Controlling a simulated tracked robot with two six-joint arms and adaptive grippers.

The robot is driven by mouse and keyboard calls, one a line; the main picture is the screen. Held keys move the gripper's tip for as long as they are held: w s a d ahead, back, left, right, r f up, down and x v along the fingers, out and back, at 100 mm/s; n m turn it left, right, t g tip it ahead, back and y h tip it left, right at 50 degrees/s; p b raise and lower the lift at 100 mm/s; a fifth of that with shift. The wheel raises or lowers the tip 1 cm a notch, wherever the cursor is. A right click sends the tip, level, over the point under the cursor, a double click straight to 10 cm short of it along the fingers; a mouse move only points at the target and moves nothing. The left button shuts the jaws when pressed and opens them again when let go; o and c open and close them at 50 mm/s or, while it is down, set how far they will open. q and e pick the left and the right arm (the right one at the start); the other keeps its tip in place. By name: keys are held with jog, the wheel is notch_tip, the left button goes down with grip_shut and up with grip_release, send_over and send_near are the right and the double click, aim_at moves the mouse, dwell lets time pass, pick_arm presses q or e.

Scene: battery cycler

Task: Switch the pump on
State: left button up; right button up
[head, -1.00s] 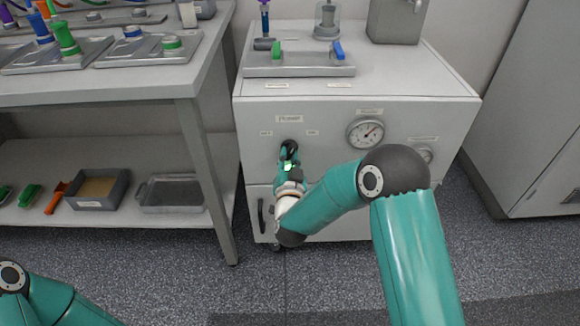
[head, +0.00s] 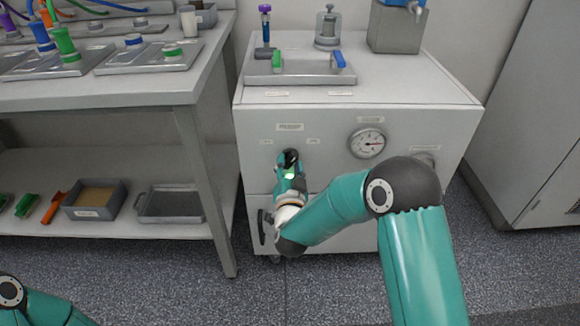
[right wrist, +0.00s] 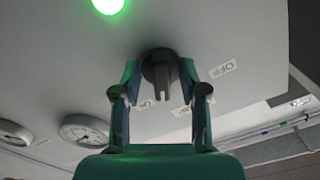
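The pump is a white cabinet (head: 335,115) with a dark rotary knob on its front panel. In the right wrist view the knob (right wrist: 160,70) shows between my fingertips, its handle pointing down the picture between two small labels. An OFF label (right wrist: 222,68) is beside it. My right gripper (head: 290,157) is at the panel; its spread fingers (right wrist: 160,80) stand on either side of the knob, with slim gaps visible. The gripper hides most of the knob in the head view. A green light (right wrist: 108,4) glows in the wrist view. My left gripper is out of view.
A round gauge (head: 367,143) sits right of the knob. A bench (head: 110,90) with a lower shelf is at the left. A tall grey cabinet (head: 530,130) is at the right.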

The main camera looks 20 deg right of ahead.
jog(key=v, duration=1.2)
dwell(0.5)
